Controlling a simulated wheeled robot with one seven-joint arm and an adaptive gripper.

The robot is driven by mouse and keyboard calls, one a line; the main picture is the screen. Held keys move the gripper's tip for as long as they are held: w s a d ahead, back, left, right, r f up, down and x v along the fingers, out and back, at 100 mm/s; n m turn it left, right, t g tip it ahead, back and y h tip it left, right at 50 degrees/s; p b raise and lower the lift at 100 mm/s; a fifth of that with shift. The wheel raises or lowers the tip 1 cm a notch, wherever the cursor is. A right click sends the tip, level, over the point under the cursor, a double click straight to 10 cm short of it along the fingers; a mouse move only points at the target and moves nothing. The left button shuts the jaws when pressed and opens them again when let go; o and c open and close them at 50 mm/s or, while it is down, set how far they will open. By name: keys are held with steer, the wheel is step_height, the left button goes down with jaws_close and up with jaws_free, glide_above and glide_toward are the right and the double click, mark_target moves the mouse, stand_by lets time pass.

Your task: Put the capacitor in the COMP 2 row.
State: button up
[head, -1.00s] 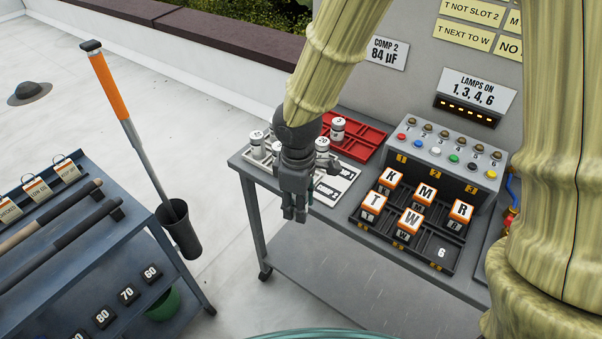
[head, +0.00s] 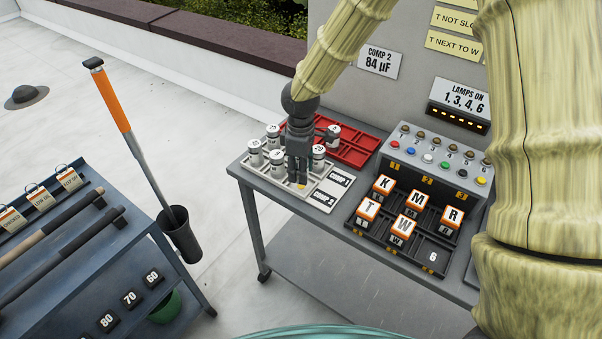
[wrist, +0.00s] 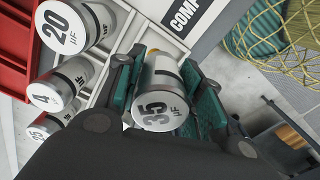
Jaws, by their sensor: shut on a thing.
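My gripper (head: 297,178) is over the white tray (head: 262,184) in the head view. In the wrist view, my gripper (wrist: 163,80) is shut on a white and grey capacitor marked 35 µF (wrist: 160,108), between its teal pads. The head view mostly hides this capacitor behind the fingers, and I cannot tell if it touches the tray. The COMP 2 row label (head: 323,198) lies at the tray's front right, with the COMP 1 label (head: 340,179) behind it. Capacitors marked 20 µF (wrist: 62,25) and 4 (wrist: 48,95) stand left in the wrist view.
A red tray (head: 352,154) with a capacitor (head: 333,131) lies behind the white tray. A letter-block rack (head: 430,262) and button box (head: 440,165) stand right. A wall sign (head: 380,61) reads COMP 2, 84 µF. Other capacitors (head: 255,150) stand left of my gripper.

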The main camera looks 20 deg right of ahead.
steer(key=shift+w+d, duration=0.15)
steer(key=shift+w, duration=0.25)
steer(key=shift+f+p, duration=0.75)
steer(key=shift+f, duration=1.05)
steer(key=shift+f, duration=0.15)
steer(key=o, duration=1.1)
steer(key=shift+r+b, duration=1)
steer(key=shift+r, duration=5.15)
